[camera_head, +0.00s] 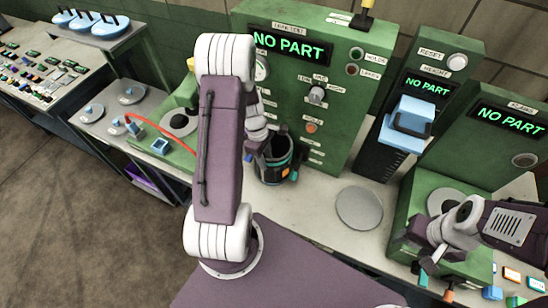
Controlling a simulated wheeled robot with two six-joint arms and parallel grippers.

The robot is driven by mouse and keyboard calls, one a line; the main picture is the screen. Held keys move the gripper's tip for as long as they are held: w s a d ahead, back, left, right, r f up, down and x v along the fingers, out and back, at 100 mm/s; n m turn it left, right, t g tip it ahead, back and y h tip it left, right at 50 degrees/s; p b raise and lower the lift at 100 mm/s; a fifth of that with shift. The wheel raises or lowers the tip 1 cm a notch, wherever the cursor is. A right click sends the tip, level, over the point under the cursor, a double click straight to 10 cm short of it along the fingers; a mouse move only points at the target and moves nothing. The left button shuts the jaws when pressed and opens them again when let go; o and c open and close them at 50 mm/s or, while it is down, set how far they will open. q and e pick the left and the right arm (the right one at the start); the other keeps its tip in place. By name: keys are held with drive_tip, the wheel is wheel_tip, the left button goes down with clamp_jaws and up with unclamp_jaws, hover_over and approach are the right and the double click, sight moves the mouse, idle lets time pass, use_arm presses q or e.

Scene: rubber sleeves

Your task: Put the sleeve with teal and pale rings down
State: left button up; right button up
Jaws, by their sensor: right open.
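The sleeve (268,172) is a dark, open-topped cylinder with teal and pale bands, upright in front of the leak test panel. My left gripper (272,163) has its fingers on opposite sides of the sleeve and appears shut on it. My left arm's large links hide part of the wrist and the near finger. I cannot tell whether the sleeve's bottom touches the counter. My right gripper (435,287) is open and empty at the lower right, with teal and orange tips, over the counter's front edge.
A bare grey disc (359,208) lies on the counter right of the sleeve. The green leak test panel (330,120) stands behind; its screen reads NO PART. A height gauge (408,122) with a blue head stands right. Blue-topped items (90,22) and a button console (45,72) are left.

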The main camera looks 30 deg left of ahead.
use_arm(q)
wheel_tip(320, 180, down, 5)
drive_tip(key=shift+f+p, duration=0.1)
drive_tip(key=shift+p, duration=0.5)
clamp_jaws()
idle(0.9)
